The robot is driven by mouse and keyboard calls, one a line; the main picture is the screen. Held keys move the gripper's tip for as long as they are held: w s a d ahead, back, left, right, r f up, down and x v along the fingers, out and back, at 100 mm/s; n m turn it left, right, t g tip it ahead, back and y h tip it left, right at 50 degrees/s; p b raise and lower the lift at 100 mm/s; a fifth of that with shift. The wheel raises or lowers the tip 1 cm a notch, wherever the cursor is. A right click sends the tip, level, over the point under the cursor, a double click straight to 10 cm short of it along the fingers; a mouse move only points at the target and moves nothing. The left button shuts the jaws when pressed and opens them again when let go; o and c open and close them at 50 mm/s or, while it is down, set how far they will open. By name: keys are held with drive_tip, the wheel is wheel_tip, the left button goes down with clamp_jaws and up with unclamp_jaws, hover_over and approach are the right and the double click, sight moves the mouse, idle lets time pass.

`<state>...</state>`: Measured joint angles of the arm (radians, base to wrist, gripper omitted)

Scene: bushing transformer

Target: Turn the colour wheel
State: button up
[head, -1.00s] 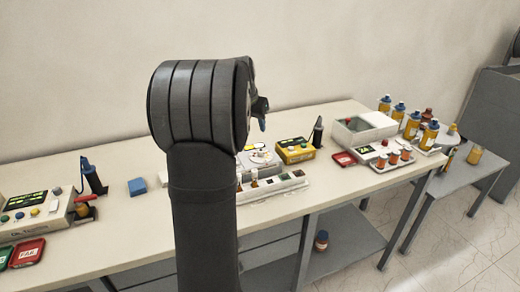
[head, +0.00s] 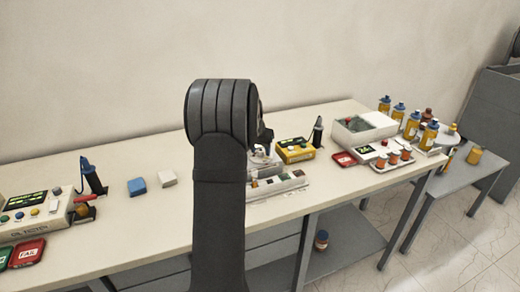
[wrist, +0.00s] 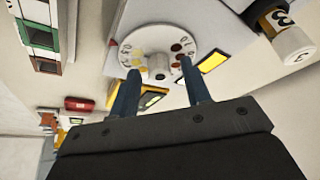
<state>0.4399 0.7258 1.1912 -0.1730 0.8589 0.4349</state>
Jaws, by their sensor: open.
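The colour wheel (wrist: 158,48) is a pale round disc with numbers and small coloured dots, at the top middle of the wrist view. A small round knob (wrist: 159,74) sticks out at its lower edge. My gripper (wrist: 160,68) is open, its two blue fingers on either side of the knob; I cannot tell if either touches it. In the head view my own arm hides most of the wheel, and only a pale part of its device (head: 261,155) shows.
A yellow meter (head: 295,150) stands right of the wheel, with a black probe (head: 318,132) behind it.

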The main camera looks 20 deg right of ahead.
clamp_jaws()
drive_tip(key=m+g, duration=0.1)
drive_tip(key=m, duration=0.2)
drive_tip(key=shift+w+a+m+h, duration=0.1)
drive_tip(key=shift+m+h, duration=0.3)
drive_tip(key=shift+m+g, duration=0.7)
drive_tip(key=shift+m, duration=0.9)
